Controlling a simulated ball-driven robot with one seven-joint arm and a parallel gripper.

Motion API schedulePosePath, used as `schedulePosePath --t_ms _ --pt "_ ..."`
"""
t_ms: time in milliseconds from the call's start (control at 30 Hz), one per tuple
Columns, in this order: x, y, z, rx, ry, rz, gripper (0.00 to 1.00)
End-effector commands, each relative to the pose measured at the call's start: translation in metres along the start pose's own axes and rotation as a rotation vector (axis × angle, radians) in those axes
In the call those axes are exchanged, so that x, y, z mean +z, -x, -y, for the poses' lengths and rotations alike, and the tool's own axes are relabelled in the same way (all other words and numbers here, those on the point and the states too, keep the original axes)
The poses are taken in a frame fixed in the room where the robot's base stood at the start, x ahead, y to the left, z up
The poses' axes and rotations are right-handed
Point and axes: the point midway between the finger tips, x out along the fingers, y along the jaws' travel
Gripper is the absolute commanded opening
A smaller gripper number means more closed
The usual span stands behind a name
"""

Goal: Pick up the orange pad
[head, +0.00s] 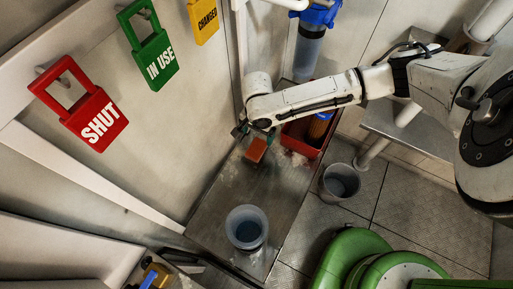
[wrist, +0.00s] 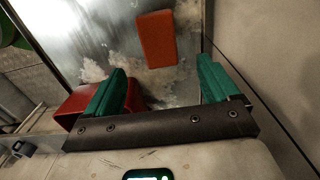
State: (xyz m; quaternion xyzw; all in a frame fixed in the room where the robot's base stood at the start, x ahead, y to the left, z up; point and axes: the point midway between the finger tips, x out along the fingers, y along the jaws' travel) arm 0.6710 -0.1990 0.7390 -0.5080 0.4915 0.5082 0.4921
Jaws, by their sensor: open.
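The orange pad (head: 256,149) is a small block on the metal bench, near the far end and close to the red bin. In the wrist view the orange pad (wrist: 157,39) lies flat on the worn metal surface, ahead of the jaws and between their lines. My gripper (head: 245,130) is just behind the pad in the head view, partly hidden by the arm. In the wrist view my gripper (wrist: 162,80) is open, with its two green fingers wide apart and nothing between them. The fingers look apart from the pad.
A translucent cup (head: 247,212) stands nearer on the metal bench (head: 215,205). A grey bucket (head: 341,168) is on the floor. Wall tags hang left.

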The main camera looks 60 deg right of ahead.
Motion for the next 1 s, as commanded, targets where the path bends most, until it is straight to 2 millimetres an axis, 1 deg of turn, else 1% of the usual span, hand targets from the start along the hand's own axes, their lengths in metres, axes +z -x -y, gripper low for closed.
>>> schedulePosePath --t_ms 33,100,367,600,733,933,967,1000 --pt "0.0 -0.009 0.0 0.002 0.002 -0.001 0.88" --pt "0.0 -0.018 0.0 0.002 0.002 -0.002 0.88" --pt "0.0 -0.037 -0.001 0.003 0.005 -0.003 0.88" --pt "0.0 -0.071 -0.001 0.003 0.004 -0.003 0.88" --pt "0.0 -0.079 -0.001 0.002 0.003 -0.002 0.88" --pt "0.0 -0.079 -0.001 0.001 0.003 0.0 0.88" --pt "0.0 -0.079 -0.001 0.001 0.003 0.0 0.87" --pt "0.0 -0.079 -0.001 0.001 0.003 0.0 0.83"
